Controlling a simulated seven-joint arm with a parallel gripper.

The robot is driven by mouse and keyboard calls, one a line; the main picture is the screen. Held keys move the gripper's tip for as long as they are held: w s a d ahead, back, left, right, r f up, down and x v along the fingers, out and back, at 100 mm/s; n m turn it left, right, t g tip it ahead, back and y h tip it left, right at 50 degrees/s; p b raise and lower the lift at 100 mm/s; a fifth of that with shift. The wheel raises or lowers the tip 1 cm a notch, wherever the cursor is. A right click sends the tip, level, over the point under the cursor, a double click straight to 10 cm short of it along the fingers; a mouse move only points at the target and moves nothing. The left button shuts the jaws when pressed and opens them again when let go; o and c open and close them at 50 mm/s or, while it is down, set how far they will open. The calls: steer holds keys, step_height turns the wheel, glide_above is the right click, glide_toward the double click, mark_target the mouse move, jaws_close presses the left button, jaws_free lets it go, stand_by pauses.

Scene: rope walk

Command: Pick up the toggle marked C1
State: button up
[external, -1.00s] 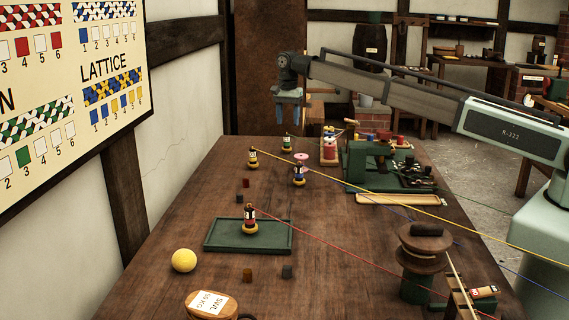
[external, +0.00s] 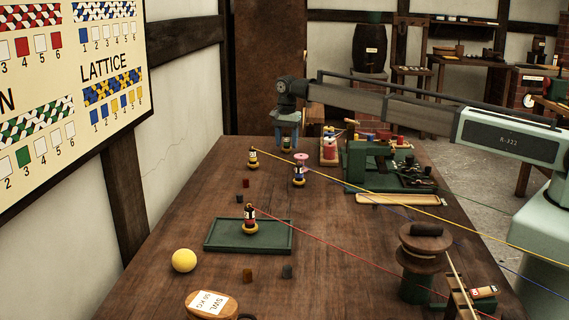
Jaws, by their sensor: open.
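Several small bobbin-like toggles with yellow bases stand on the bench; their markings are too small to read, so I cannot tell which is C1. The far toggle (external: 287,149) is partly hidden by my gripper (external: 286,139), which is open and low over it, its fingers at its upper part. One toggle (external: 253,158) with a yellow cord stands to its left. Another toggle (external: 299,178), with a pink disc behind its top, stands nearer. A toggle with a red cord (external: 250,222) stands on the green tray (external: 212,246).
Red, yellow and blue cords run across the bench to the right. A rack of coloured spools (external: 329,148) and a green machine (external: 357,164) stand right of my gripper. A yellow ball (external: 184,260) lies at the front left. The bench's left side is mostly clear.

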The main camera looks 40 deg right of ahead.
steer(key=shift+c, duration=0.2)
jaws_close()
stand_by(0.3)
